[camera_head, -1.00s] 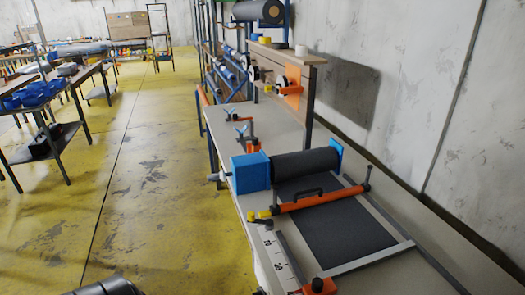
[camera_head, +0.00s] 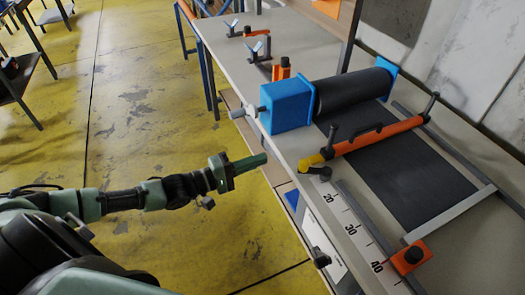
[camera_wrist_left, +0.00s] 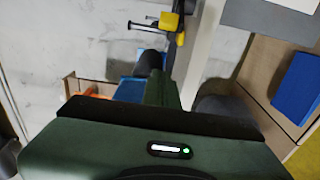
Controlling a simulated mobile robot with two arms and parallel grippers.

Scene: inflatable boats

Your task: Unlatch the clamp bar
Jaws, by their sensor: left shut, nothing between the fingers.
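The orange clamp bar (camera_head: 375,137) with a black handle lies across a dark sheet (camera_head: 405,180) on the bench. Its near end has a yellow piece (camera_head: 313,160) with a dark upright lever beside it. Another dark lever (camera_head: 431,104) stands at its far end. The yellow piece appears at the top of the left wrist view (camera_wrist_left: 169,21). My left gripper (camera_head: 258,160) is shut and empty, left of the bench edge and apart from the bar. My right gripper is not in view.
A dark roll (camera_head: 352,90) sits between blue end blocks, the near one (camera_head: 287,104) beside the bar. A numbered ruler (camera_head: 352,228) runs along the bench's front edge. Yellow floor (camera_head: 150,140) left of the bench is open.

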